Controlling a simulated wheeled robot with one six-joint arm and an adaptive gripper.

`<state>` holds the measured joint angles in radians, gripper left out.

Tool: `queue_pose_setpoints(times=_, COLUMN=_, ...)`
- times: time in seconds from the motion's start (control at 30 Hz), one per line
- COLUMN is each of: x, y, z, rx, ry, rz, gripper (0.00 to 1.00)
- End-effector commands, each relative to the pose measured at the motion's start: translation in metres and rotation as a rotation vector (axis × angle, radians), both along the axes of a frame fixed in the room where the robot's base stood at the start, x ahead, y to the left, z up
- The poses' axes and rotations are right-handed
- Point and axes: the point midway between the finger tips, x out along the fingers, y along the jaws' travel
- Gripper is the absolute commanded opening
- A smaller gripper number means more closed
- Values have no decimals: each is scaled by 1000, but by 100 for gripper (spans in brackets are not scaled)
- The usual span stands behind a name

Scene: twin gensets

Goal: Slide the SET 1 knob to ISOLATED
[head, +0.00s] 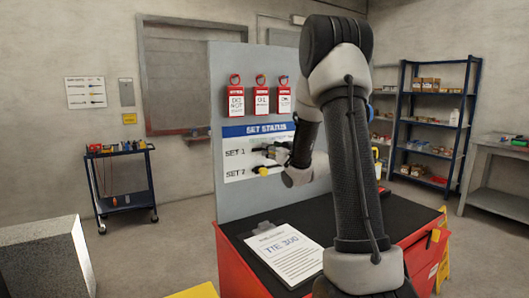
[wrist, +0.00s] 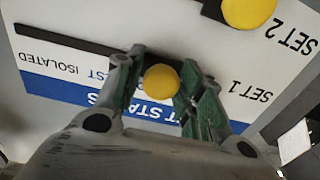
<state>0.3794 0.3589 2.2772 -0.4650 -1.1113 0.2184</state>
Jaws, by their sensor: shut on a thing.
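The status board (head: 235,168) stands upright on the red cabinet, with SET 1 and SET 2 rows under a blue header. In the wrist view the board appears upside down. The round yellow SET 1 knob (wrist: 161,80) sits between the two fingers of my gripper (wrist: 158,85), which is shut on it. A dark slot (wrist: 70,42) runs from the knob to the left, towards the ISOLATED label (wrist: 42,61). The yellow SET 2 knob (wrist: 248,10) is apart from my fingers. In the head view my gripper (head: 272,154) is at the SET 1 row and hides that knob.
Red tags (head: 260,100) hang on the panel above the board. A clipboard with paper (head: 270,250) lies on the cabinet top (head: 325,217) below. A tool cart (head: 120,180) stands at the left, and a blue shelf rack (head: 430,122) at the right.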

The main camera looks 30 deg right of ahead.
Motion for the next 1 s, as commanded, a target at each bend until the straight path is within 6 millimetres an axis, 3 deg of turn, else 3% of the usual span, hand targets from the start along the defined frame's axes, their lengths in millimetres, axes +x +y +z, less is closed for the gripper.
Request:
queue_pose_setpoints(times=0.03, x=0, y=-15, z=0, rx=0, ry=-1, rz=-6, gripper=0)
queue_pose_setpoints(times=0.2, x=1, y=-44, z=0, rx=-1, ry=-1, rz=-3, gripper=0)
queue_pose_setpoints(times=0.57, x=1, y=-50, z=0, rx=1, ry=0, rz=1, gripper=0)
queue_pose_setpoints(times=0.6, x=1, y=-50, z=0, rx=1, ry=0, rz=1, gripper=42)
queue_pose_setpoints(times=0.63, x=1, y=-50, z=0, rx=1, ry=0, rz=1, gripper=47)
queue_pose_setpoints(times=0.67, x=1, y=-50, z=0, rx=1, ry=0, rz=0, gripper=51)
queue_pose_setpoints(times=1.0, x=-1, y=-50, z=0, rx=1, ry=0, rz=0, gripper=51)
